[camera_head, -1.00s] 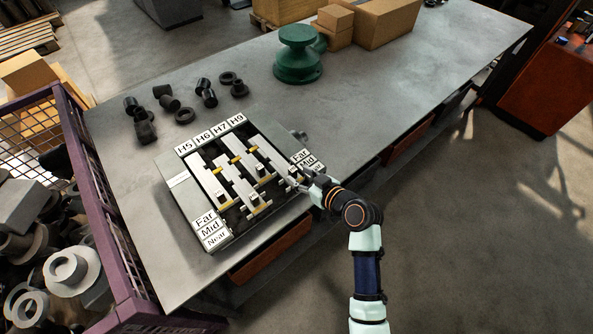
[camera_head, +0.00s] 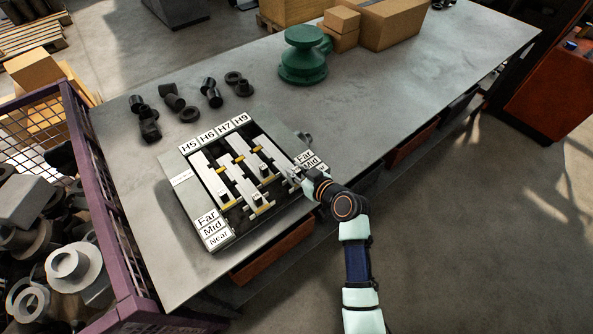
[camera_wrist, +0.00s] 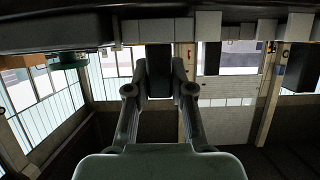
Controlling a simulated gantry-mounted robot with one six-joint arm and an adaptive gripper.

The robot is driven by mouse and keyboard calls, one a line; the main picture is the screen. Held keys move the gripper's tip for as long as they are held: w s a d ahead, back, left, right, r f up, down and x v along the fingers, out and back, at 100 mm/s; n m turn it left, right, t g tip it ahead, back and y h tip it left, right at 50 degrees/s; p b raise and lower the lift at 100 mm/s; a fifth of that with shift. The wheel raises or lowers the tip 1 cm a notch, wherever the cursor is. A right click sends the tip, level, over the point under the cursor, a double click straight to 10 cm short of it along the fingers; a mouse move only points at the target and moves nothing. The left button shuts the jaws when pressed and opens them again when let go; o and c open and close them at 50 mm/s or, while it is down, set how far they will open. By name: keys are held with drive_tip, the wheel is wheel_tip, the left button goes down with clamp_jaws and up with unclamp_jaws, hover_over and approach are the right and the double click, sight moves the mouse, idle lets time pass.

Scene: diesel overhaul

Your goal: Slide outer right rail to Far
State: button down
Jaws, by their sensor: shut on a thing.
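The rail fixture (camera_head: 183,203) lies on the bench, with several light rails side by side under the labels H5, H6, H7 and H9. The outer right rail (camera_head: 271,154) is under H9, beside the right-hand Far and Mid labels (camera_head: 307,160). My gripper (camera_head: 294,174) is at this rail's near end, roughly level with Mid, shut on its handle; the grip itself is mostly hidden in the head view. In the wrist view, my gripper (camera_wrist: 160,85) has its fingers on either side of a dark block (camera_wrist: 159,72).
The other rails carry small knobs at differing positions, close to my gripper's left. Several dark cylindrical parts (camera_head: 171,97) and a green flanged part (camera_head: 303,57) stand behind the fixture. A purple mesh bin (camera_head: 97,215) is at the left.

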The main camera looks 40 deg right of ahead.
sight(282, 163)
drive_tip(key=w+b, duration=0.3)
drive_tip(key=w, duration=0.1)
drive_tip(key=w+b, duration=0.2)
drive_tip(key=w, duration=0.1)
drive_tip(key=shift+d+f+b, duration=0.2)
drive_tip(key=shift+d+b, duration=0.1)
drive_tip(key=shift+d, duration=0.05)
drive_tip(key=c, duration=1)
unclamp_jaws()
drive_tip(key=shift+w+r, duration=0.2)
drive_tip(key=shift+w, duration=0.05)
drive_tip(key=shift+s, duration=0.1)
drive_tip(key=v, duration=1.2)
